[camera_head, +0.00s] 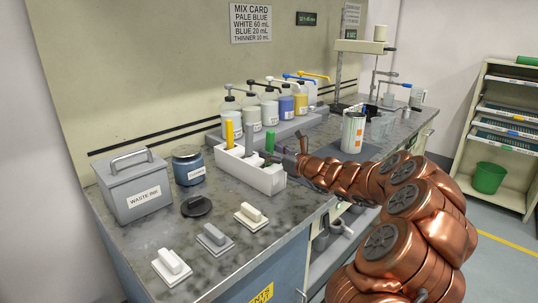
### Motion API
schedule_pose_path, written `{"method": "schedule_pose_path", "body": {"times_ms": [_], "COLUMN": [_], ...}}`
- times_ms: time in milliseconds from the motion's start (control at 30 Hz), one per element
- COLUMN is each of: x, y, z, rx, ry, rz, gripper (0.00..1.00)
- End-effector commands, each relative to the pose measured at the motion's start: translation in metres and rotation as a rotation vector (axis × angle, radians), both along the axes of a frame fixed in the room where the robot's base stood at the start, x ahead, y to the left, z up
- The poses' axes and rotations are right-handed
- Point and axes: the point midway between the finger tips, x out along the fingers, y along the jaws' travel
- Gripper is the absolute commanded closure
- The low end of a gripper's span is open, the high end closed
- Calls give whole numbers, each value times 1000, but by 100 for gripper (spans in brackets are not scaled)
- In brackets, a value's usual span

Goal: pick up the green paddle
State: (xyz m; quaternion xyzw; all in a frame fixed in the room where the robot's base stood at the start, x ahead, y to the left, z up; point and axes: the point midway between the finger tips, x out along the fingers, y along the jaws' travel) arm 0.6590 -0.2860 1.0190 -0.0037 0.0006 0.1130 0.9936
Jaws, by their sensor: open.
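The green paddle (270,140) stands upright in a white divided holder (268,182) on the grey counter. Only its upper part shows. My copper arm reaches in from the right, and my gripper (272,157) is at the right end of the holder, close to the green paddle. The gripper is small and dark here. It is open, and the green paddle shows just above it. Whether the fingers touch or surround the paddle I cannot tell. A yellow paddle (229,133) stands at the holder's left end.
Pump bottles (251,114) stand on a raised shelf behind the holder. A waste ink box (131,187), a blue jar (188,166) and several handled blocks (214,238) are on the left. A white bucket (353,133) stands behind my arm. The front counter is partly clear.

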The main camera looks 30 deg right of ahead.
Motion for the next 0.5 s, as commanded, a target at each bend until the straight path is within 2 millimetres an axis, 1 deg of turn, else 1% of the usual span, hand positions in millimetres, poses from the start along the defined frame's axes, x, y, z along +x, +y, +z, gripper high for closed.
{"method": "schedule_pose_path", "body": {"times_ms": [33, 100, 367, 500], "x": [5, 9, 11, 11], "y": [2, 3, 3, 3], "z": [0, 0, 1, 1], "rx": [0, 0, 0, -1], "ry": [1, -1, -2, -2], "rz": [2, 1, 1, 1], "gripper": [46, 46, 46, 59]}}
